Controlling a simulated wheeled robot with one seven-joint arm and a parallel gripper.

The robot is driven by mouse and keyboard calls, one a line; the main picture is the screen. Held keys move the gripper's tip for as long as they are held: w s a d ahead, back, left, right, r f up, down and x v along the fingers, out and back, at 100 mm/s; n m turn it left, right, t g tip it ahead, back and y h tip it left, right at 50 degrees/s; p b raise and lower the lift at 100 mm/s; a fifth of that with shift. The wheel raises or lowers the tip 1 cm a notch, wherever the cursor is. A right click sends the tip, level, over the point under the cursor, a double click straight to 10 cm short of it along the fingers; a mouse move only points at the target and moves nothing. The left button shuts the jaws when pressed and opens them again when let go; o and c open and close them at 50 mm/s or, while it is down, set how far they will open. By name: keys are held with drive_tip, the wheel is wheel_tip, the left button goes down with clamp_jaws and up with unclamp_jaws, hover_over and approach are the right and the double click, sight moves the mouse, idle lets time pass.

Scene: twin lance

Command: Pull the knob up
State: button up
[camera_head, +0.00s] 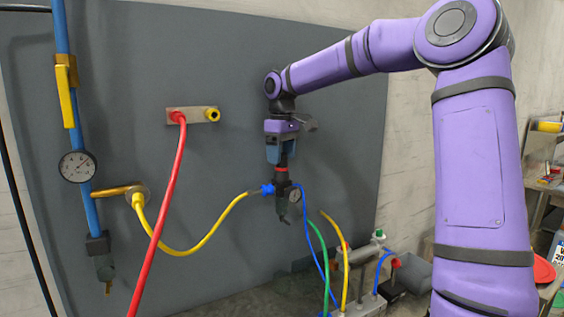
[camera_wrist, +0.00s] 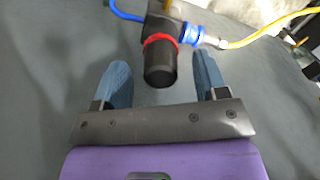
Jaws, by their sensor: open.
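The knob (camera_wrist: 160,66) is a black cylinder with a red ring at its base, on top of a black regulator body (camera_head: 282,187) fixed at the grey panel. My gripper (camera_wrist: 160,62) is open, with one blue finger on each side of the knob. Gaps show between the knob and both fingers in the wrist view. In the head view my gripper (camera_head: 280,150) points down over the regulator, and its fingers largely hide the knob. The red ring (camera_head: 282,169) shows just below the fingertips.
A round gauge (camera_head: 295,195) sits on the regulator. A yellow hose (camera_head: 205,238) joins its left side at a blue fitting, and a blue hose (camera_head: 315,240) runs down on the right. A red hose (camera_head: 170,190) hangs further left. A valve block with hoses stands below right.

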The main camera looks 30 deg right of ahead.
drive_tip(key=shift+f, duration=1.1)
clamp_jaws()
drive_tip(key=shift+r, duration=0.65)
unclamp_jaws()
wheel_tip(320, 180, up, 11)
drive_tip(key=shift+f, duration=0.1)
